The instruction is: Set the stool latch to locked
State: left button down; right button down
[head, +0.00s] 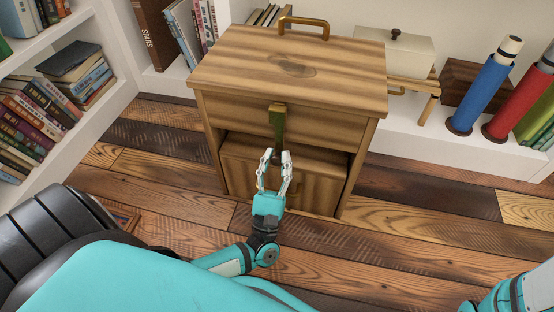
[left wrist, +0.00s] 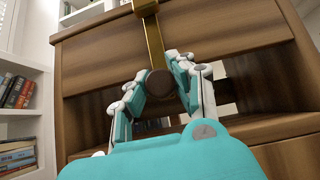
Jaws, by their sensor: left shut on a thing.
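The wooden stool (head: 240,58) is a box-like step stool with a brass handle on its top. Its latch (head: 278,122) is a brass lever on the front, hanging straight down and ending in a dark round knob (head: 279,157). My left gripper (head: 275,156) is at the lower end of the lever, its fingers shut around the knob. In the left wrist view the knob (left wrist: 160,83) sits between both fingers, with the brass lever (left wrist: 153,40) rising above it. No lock marking is readable. My right gripper is out of view; only part of my right arm shows at the bottom right.
A white bookshelf (head: 60,100) stands at the left. Behind the stool is a low white ledge (head: 430,125) with a pale box (head: 396,53) and blue (head: 482,90) and red (head: 520,100) cylinders. The plank floor (head: 420,190) is clear to the right.

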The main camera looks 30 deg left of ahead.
aim_at(278, 125)
pick_arm(q)
jog(key=shift+s+d+f, duration=0.1)
jog(key=shift+d, duration=0.1)
jog(key=c, duration=1)
grip_release()
jog(key=shift+c, duration=0.2)
jog(key=shift+a, duration=0.1)
notch_tip(278, 125, up, 10)
jog(key=shift+r, duration=0.1)
